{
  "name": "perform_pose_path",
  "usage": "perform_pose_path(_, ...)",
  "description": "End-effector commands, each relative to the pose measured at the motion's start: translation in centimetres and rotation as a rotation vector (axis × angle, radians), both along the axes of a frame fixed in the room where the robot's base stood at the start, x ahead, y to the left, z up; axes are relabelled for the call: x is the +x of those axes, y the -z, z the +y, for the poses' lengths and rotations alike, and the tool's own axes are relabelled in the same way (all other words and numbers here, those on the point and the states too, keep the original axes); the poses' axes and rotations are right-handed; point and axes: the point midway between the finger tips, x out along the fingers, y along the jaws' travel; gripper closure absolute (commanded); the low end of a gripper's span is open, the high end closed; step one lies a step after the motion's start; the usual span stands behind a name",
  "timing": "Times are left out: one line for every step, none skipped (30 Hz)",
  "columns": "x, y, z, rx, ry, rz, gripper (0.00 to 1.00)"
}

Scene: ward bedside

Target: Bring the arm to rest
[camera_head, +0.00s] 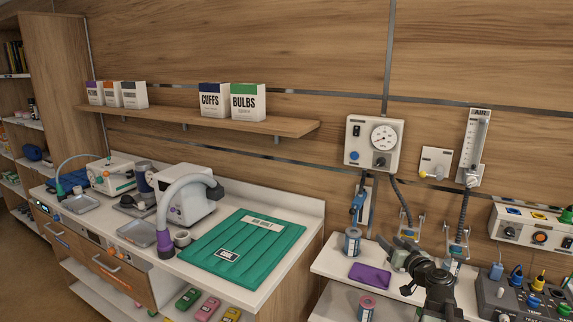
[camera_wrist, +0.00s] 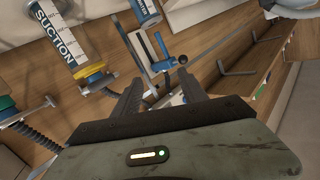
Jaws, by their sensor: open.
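My arm rises at the lower right in the head view, in front of the right-hand bench. My gripper (camera_head: 396,250) is a dark grey-green shape that points toward the wall. In the wrist view its two dark jaws (camera_wrist: 161,92) stand apart. Nothing is held between them. Beyond them are a blue-handled item and its white wall plate, and these look apart from the jaws. The fingertips are small and hard to make out in the head view.
A purple pad (camera_head: 369,274), a blue-grey canister (camera_head: 352,241) and a pink-topped canister (camera_head: 366,306) are near my arm on the left. A grey control box (camera_head: 520,300) is close on the right. Wall hoses (camera_head: 402,200) hang behind.

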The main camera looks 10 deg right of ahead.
Motion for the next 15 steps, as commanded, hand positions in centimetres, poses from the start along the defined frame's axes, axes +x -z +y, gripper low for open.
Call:
perform_pose_path(1.3, 0.6, 4.5, -0.019, -0.079, 0.032, 0.5)
perform_pose_path(1.9, 1.1, 7.0, -0.03, -0.124, 0.055, 0.5)
perform_pose_path(2.4, 1.9, 10.5, -0.045, -0.187, 0.088, 0.5)
perform_pose_path(2.7, 2.5, 13.0, -0.056, -0.233, 0.116, 0.5)
perform_pose_path(2.9, 3.2, 15.6, -0.069, -0.28, 0.145, 0.5)
perform_pose_path(2.9, 4.1, 19.0, -0.085, -0.342, 0.188, 0.5)
perform_pose_path(2.7, 4.9, 21.5, -0.099, -0.388, 0.224, 0.5)
perform_pose_path(2.4, 5.7, 23.9, -0.11, -0.433, 0.262, 0.5)
perform_pose_path(1.8, 6.9, 26.9, -0.128, -0.489, 0.316, 0.5)
perform_pose_path(1.2, 7.8, 28.9, -0.142, -0.527, 0.36, 0.5)
perform_pose_path(0.5, 8.7, 30.9, -0.157, -0.563, 0.407, 0.5)
perform_pose_path(-0.6, 10.0, 33.2, -0.177, -0.604, 0.474, 0.5)
perform_pose_path(-1.5, 11.0, 34.7, -0.195, -0.631, 0.53, 0.5)
perform_pose_path(-2.6, 12.1, 36.1, -0.214, -0.654, 0.592, 0.5)
perform_pose_path(-4.2, 13.6, 37.5, -0.239, -0.674, 0.684, 0.5)
